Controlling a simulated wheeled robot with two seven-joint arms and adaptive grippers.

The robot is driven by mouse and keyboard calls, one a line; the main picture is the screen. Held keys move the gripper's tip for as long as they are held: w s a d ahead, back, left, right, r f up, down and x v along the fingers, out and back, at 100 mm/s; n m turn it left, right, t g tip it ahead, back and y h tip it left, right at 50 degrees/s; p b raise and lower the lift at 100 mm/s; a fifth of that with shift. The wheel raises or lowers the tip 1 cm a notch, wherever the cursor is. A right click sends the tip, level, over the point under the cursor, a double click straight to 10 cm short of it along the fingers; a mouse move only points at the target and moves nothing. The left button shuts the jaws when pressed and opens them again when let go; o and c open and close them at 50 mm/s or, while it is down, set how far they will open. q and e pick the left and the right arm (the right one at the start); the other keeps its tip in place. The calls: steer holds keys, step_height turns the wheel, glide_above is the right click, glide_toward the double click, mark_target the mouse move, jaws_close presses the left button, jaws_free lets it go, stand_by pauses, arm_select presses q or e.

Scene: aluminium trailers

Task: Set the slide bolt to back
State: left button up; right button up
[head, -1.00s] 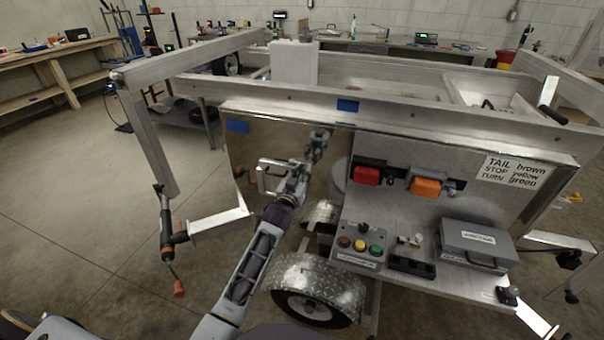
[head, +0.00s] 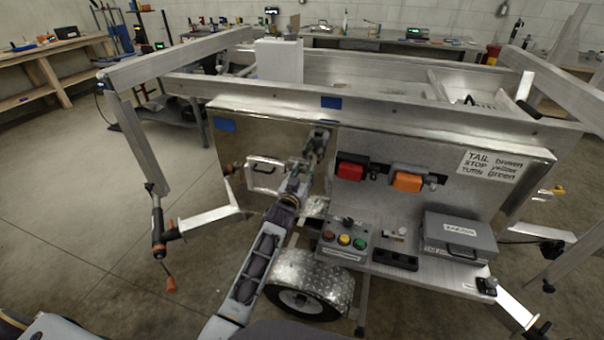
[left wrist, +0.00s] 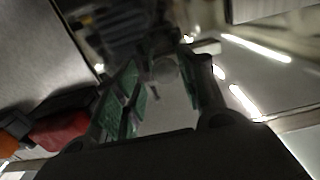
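I cannot single out the slide bolt with certainty. A small pale metal fitting (head: 396,234) on the trailer's shelf, between the button box and the grey case, could be it, but it is too small to tell. My left gripper (head: 299,168) is in front of the shiny panel, right of a pale U-shaped handle (head: 262,176) and well up and left of the fitting. In the left wrist view its green-padded fingers (left wrist: 160,88) stand apart, with nothing clearly held between them. A gripper-like shape above it on the panel looks like its reflection. My right gripper is out of view.
Red (head: 351,169) and orange (head: 408,179) lamps are fixed on the panel. The button box (head: 343,240), a black block (head: 394,259) and the grey case (head: 458,236) crowd the shelf. A wheel fender (head: 312,274) lies below. Open floor is at left.

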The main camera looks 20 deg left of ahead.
arm_select(q)
steer(key=shift+s+a, duration=0.1)
steer(key=shift+a, duration=0.05)
steer(key=shift+s, duration=0.1)
steer(key=shift+s+f, duration=0.1)
steer(key=shift+s, duration=0.65)
steer(key=s, duration=1)
steer(key=shift+a, duration=0.15)
steer(key=shift+s, duration=0.1)
stand_by(0.5)
